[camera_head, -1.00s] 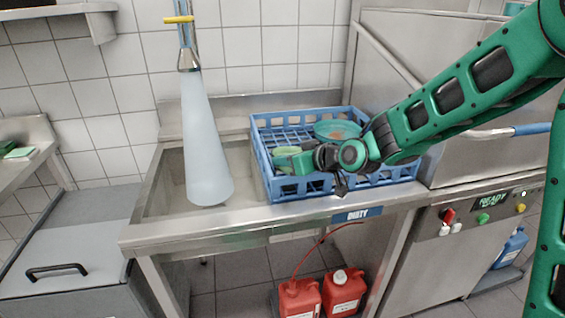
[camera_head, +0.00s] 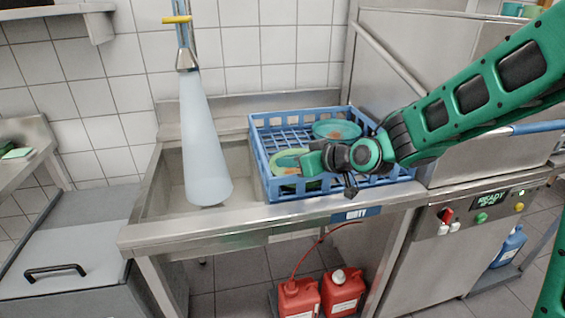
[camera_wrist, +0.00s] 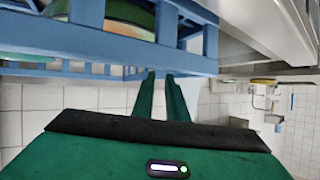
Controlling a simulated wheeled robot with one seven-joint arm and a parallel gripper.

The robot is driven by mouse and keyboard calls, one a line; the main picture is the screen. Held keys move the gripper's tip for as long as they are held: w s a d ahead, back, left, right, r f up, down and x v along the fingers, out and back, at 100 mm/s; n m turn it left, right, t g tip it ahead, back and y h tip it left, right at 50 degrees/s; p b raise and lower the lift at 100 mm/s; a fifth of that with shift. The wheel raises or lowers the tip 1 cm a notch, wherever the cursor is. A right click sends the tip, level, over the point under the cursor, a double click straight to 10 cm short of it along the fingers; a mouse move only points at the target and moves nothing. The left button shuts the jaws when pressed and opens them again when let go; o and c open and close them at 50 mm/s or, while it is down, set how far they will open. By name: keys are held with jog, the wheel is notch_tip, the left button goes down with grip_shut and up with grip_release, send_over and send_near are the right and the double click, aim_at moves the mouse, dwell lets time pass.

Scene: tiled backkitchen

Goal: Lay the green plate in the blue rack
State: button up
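The blue rack (camera_head: 262,165) stands on the steel counter right of the sink basin. A light green plate (camera_head: 287,158) with a brownish stain lies in its front left part, partly hidden by the rack wall and my gripper. My gripper (camera_head: 306,162) is at the light green plate's right side, low over the rack. In the wrist view, the fingers of my gripper (camera_wrist: 163,76) stand a little apart with nothing seen between them; the rack (camera_wrist: 90,38) is just beyond them.
The sink basin (camera_head: 165,185) and a hanging pale cone under the tap (camera_head: 203,140) are left of the rack. The dishwasher (camera_head: 455,215) stands to the right. Red canisters (camera_head: 343,290) are below the counter.

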jog(key=v, duration=0.9)
jog(key=shift+d, duration=0.1)
jog(key=d+f+h, duration=0.1)
jog(key=d, duration=0.2)
jog(key=s+d+f+m+h, duration=0.1)
jog(key=d, duration=0.2)
jog(key=d+f+m+h, duration=0.1)
jog(key=d, duration=0.3)
jog(key=shift+s+f+g+h, duration=0.15)
jog(key=shift+s+g+h, duration=0.15)
jog(key=shift+s+g, duration=0.1)
jog(key=s+d+f+m+g+h, duration=0.2)
jog(key=s+d+m+h, duration=0.15)
jog(key=s+d, duration=0.6)
jog(key=s+d+f+m+g+h, duration=0.3)
jog(key=s+d, duration=0.4)
jog(key=d, duration=0.6)
jog(key=s+d+m+g, duration=0.1)
jog(key=s+m, duration=0.2)
jog(key=s, duration=0.3)
jog(key=s+d+r+m+g, duration=0.1)
jog(key=s+d+m+g, duration=0.1)
jog(key=s, duration=0.4)
jog(key=shift+s+d+m+y, duration=0.35)
jog(key=shift+m+y, duration=0.1)
jog(key=shift+m, duration=0.1)
